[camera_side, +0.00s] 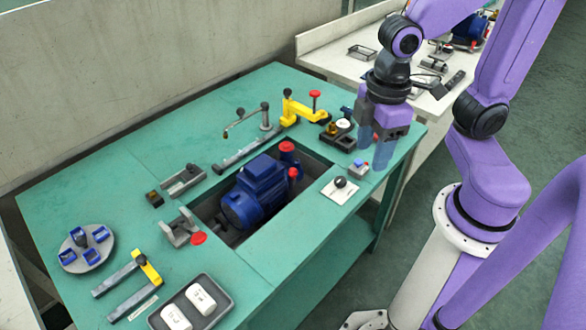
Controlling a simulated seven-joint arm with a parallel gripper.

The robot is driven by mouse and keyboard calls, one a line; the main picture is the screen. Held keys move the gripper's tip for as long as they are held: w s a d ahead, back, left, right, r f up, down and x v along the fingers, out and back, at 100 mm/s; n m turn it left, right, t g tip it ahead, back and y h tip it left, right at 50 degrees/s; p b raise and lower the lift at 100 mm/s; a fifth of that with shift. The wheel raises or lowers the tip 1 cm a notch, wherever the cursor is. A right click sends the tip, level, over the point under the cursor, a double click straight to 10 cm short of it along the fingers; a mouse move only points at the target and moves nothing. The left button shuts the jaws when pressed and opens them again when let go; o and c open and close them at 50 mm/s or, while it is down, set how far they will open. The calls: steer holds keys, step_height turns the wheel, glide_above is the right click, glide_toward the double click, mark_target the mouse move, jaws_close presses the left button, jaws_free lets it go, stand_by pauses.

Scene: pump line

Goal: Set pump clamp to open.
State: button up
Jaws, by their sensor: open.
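The blue pump (255,192) sits in a rectangular recess in the green table. A yellow clamp-like arm with a red knob (302,108) stands at the back of the table, behind the pump. A second fixture, grey bars with a yellow crosspiece (148,268), lies at the front left. I cannot tell for certain which one is the pump clamp, or its setting. My gripper (373,152) points down over the table's right end, its blue fingers apart and nothing seen between them. It is to the right of the yellow arm and apart from it.
A grey bracket (180,230) with a red disc stands left of the pump. A white plate with a black knob (341,184) lies right of the recess. A dark tray (172,306) with white blocks and a round grey plate (72,256) lie at the front. The table's back left is clear.

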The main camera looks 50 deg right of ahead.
steer(key=w+a+f+m, duration=0.1)
steer(key=w, duration=1)
steer(key=m, duration=0.2)
glide_toward(293, 169)
step_height(293, 169, down, 10)
steer(key=shift+w+a+f, duration=0.1)
steer(key=shift+c, duration=0.3)
